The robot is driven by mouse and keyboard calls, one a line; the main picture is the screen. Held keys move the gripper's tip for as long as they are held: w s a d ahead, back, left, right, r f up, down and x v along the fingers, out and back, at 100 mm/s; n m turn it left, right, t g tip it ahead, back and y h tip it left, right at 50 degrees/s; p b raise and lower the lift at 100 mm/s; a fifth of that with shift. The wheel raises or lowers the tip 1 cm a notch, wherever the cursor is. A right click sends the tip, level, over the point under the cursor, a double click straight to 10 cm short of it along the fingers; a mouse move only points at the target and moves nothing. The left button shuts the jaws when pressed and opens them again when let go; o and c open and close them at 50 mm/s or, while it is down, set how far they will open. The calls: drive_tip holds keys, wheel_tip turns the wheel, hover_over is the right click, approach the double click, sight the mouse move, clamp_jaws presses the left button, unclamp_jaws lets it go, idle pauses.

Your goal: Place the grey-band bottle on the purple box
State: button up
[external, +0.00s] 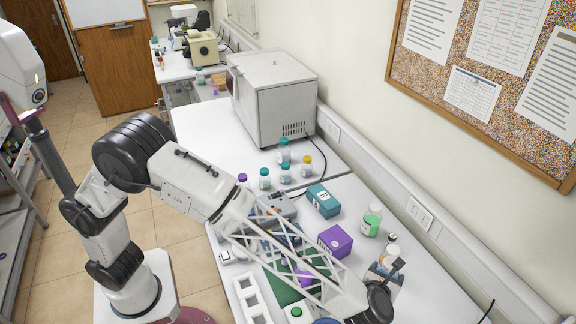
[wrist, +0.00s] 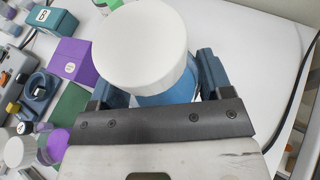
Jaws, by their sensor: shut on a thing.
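My gripper (wrist: 158,85) is shut on a bottle with a wide white cap (wrist: 142,45). A bluish part of its body shows below the cap between the fingers. No grey band can be made out in the wrist view. In the external view my gripper (external: 384,276) is at the right of the bench, and the white bottle top (external: 390,253) shows at the fingers. The purple box (external: 335,241) stands on the bench to the left of my gripper, apart from the held bottle. The box also shows in the wrist view (wrist: 72,62) at the left.
A teal box (external: 323,201) stands behind the purple box. A green mat (external: 285,289) and a white rack (external: 252,299) lie in front. Several small bottles stand farther back, near a grey oven (external: 272,98).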

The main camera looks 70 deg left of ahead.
drive_tip(key=s+a+r+n+g+y, duration=0.1)
drive_tip(key=s+a, duration=0.4)
drive_tip(key=a, duration=0.4)
drive_tip(key=s+a+r+n+g+y, duration=0.1)
drive_tip(key=s+a+n, duration=0.1)
drive_tip(key=s+a, duration=0.4)
drive_tip(key=s+a+r+n+g+y, duration=0.1)
drive_tip(key=s+a, duration=0.4)
drive_tip(key=a, duration=0.8)
drive_tip(key=shift+s+a+r+g+y, duration=0.3)
drive_tip(key=shift+s+a+r+g, duration=0.05)
drive_tip(key=shift+s+r+g, duration=0.05)
drive_tip(key=shift+w, duration=0.1)
hover_over(336, 237)
drive_tip(key=shift+f, duration=0.75)
drive_tip(key=shift+f, duration=1.7)
drive_tip(key=shift+f, duration=0.2)
